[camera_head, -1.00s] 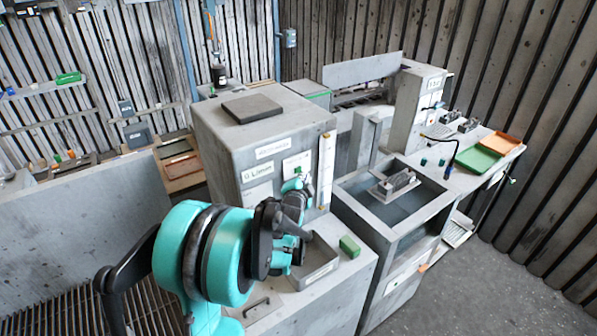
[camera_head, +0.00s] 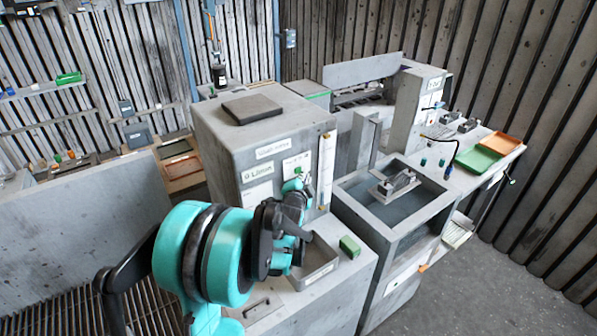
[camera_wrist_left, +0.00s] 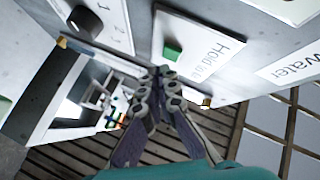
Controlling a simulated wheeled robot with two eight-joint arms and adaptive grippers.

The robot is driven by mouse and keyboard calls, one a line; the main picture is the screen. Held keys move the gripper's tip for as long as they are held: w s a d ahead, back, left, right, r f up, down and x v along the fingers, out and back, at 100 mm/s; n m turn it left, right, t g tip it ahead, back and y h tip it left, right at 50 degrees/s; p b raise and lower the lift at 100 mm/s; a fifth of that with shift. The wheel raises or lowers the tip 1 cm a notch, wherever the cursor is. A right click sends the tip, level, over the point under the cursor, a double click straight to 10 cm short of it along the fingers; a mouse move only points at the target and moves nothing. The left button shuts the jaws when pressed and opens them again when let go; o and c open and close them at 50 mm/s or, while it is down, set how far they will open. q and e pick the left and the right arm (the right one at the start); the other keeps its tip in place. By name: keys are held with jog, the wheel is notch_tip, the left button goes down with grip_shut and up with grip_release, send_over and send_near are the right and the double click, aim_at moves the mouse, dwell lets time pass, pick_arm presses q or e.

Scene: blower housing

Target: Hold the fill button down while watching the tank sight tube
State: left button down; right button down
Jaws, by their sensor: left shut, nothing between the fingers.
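The grey tank cabinet (camera_head: 240,140) stands in the middle of the head view. Its white control plate carries the green fill button, which shows best in the left wrist view (camera_wrist_left: 172,52) beside lettering that starts "Hold to". The pale upright sight tube strip (camera_head: 326,168) is at the cabinet's right front edge; its liquid level is too small to read. My left gripper (camera_wrist_left: 162,76) is shut and empty, its fingertips close to the button's plate. In the wrist view the tips appear just beside the button; I cannot tell whether they touch it. My right gripper is out of view.
A grey open tray (camera_head: 320,262) and a green block (camera_head: 350,246) sit on the ledge below the gripper. A water basin (camera_head: 365,190) stands to the right. A knob plate (camera_wrist_left: 95,20) and a "Water" label (camera_wrist_left: 295,65) flank the button plate.

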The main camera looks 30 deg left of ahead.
pick_arm(q)
jog(key=shift+a, duration=0.15)
jog(key=shift+w+a, duration=0.15)
jog(key=shift+a, duration=0.15)
jog(key=shift+w+a, duration=0.15)
jog(key=shift+a, duration=0.15)
dwell(7.2)
